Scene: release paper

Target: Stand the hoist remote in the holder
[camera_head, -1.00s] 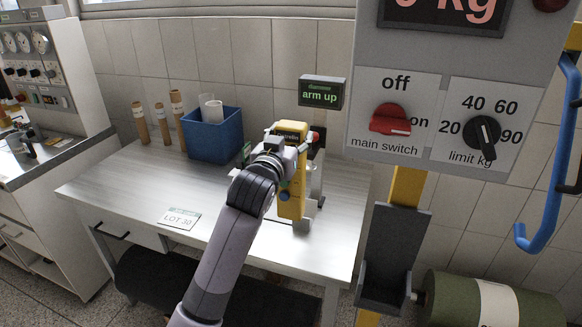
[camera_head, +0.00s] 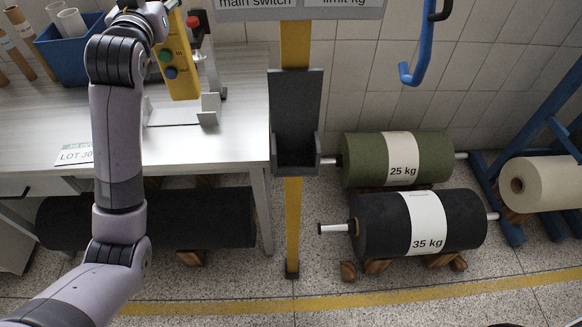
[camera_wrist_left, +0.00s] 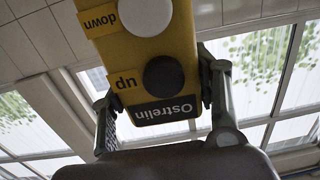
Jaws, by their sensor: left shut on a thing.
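The hoist remote (camera_head: 177,72) is a yellow box with a green and a blue button, hanging upright over the table. My left gripper (camera_head: 143,18) is shut on its upper end. The left wrist view shows the remote (camera_wrist_left: 150,55) between the two fingers (camera_wrist_left: 160,110), with its "Ostrelin" label and "up" and "down" buttons. The holder (camera_head: 296,115) is a dark grey open-topped pocket with a tall back plate, fixed to a yellow post right of the table. It looks empty. The remote is left of it, apart from it. My right gripper is not in view.
A grey metal stand (camera_head: 209,108) is on the table (camera_head: 236,130) by the remote's lower end. A blue bin (camera_head: 70,38) stands at the back left. Rolls marked 25 kg (camera_head: 362,160) and 35 kg (camera_head: 378,225) lie right of the post. A blue hook (camera_head: 414,70) hangs above them.

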